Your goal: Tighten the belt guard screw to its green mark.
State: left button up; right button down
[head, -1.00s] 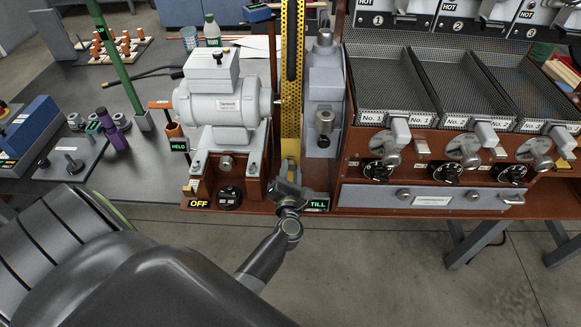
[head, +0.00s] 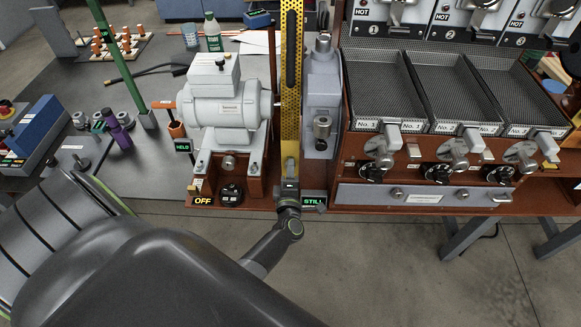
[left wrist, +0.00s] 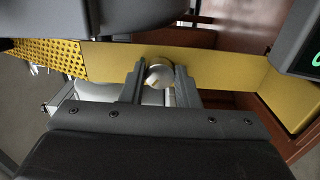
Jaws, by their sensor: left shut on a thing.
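The yellow perforated belt guard (head: 291,75) stands upright between the grey motor and the grey gearbox. Its plain yellow lower end also shows in the left wrist view (left wrist: 110,57). My left gripper (head: 289,184) is at the guard's lower end. In the left wrist view, my left gripper (left wrist: 160,82) is shut with its two fingers on either side of the round, pale screw head (left wrist: 158,73). The screw is hidden behind the gripper in the head view. I cannot make out a green mark on it. My right gripper is not in view.
The grey motor (head: 226,113) is left of the guard, above an OFF label (head: 203,201). A STILL display (head: 313,201) sits just right of the gripper. Several mesh trays (head: 385,85) fill the right side. Open floor lies in front.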

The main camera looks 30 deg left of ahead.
pick_arm(q)
jog(key=m+p, duration=0.4)
jog(key=m, duration=0.6)
jog(key=shift+m, duration=0.3)
jog(key=shift+f+m, duration=0.1)
jog(key=shift+m, duration=0.2)
jog(key=o, duration=1)
jog(key=shift+c, duration=0.2)
jog(key=p+v, duration=0.3)
jog(key=v, duration=1.4)
jog(key=shift+s, duration=0.25)
